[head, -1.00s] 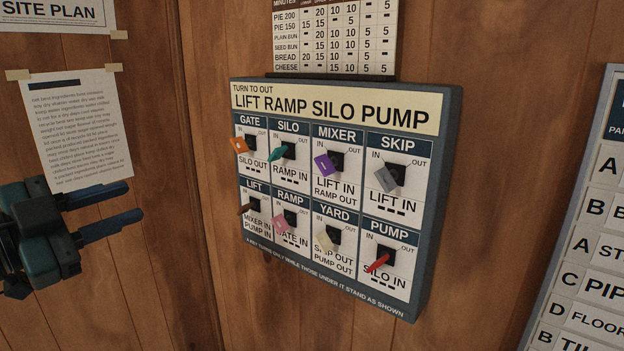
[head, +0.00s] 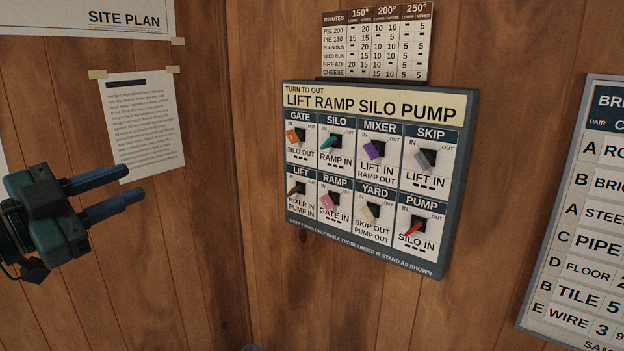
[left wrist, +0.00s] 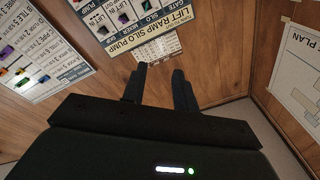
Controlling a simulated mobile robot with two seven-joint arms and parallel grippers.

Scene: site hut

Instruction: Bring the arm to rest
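My left gripper (head: 128,190) is at the left of the head view, in front of the wood wall and left of the key panel. Its two blue fingers are parallel with a gap between them, and nothing is between them. In the left wrist view the fingers (left wrist: 159,85) also stand apart and empty. The key panel (head: 372,262) hangs on the wall, well clear of the gripper, with two rows of coloured keys in its switches. The red key (head: 412,230) sits in the PUMP switch at the lower right. My right gripper is in neither view.
A timetable card (head: 376,45) stands above the panel. A typed sheet (head: 145,125) and the site plan (head: 95,18) are on the left wall. A lettered board (head: 590,210) hangs at the right. The space between gripper and panel is free.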

